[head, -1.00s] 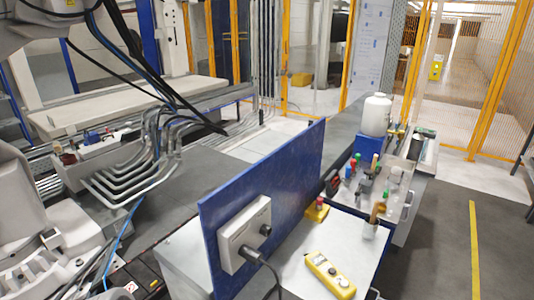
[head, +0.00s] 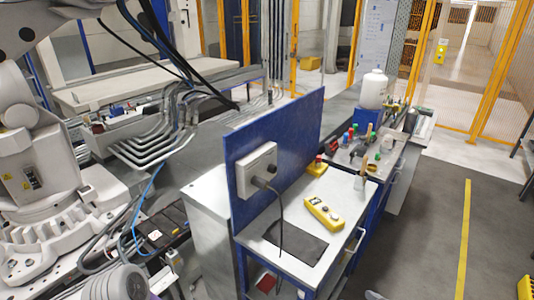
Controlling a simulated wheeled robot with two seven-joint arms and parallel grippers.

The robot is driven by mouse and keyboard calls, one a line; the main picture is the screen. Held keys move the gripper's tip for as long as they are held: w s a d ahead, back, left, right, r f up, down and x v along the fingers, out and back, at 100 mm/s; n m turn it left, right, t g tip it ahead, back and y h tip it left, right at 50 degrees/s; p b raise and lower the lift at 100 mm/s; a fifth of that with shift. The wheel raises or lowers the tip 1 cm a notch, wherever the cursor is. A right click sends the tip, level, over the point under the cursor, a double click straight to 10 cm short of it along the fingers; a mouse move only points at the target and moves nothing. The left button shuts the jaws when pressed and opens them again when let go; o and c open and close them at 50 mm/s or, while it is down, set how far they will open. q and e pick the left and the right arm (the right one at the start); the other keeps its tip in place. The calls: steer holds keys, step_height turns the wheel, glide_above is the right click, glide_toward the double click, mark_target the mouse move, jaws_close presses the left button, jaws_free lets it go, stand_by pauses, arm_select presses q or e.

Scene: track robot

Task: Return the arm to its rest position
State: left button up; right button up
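Neither of my grippers shows in the head view. A pale rounded part with a dark end sits at the bottom left edge; I cannot tell whether it belongs to my arm. A small grey piece at the bottom edge right of centre is too cut off to identify. No held object is visible.
A workbench (head: 325,228) with a blue upright panel (head: 288,140) stands in the middle. A yellow handheld device (head: 323,213) lies on it. A large white industrial machine (head: 40,180) fills the left. Grey floor (head: 420,250) is clear at right, with a yellow line (head: 464,240).

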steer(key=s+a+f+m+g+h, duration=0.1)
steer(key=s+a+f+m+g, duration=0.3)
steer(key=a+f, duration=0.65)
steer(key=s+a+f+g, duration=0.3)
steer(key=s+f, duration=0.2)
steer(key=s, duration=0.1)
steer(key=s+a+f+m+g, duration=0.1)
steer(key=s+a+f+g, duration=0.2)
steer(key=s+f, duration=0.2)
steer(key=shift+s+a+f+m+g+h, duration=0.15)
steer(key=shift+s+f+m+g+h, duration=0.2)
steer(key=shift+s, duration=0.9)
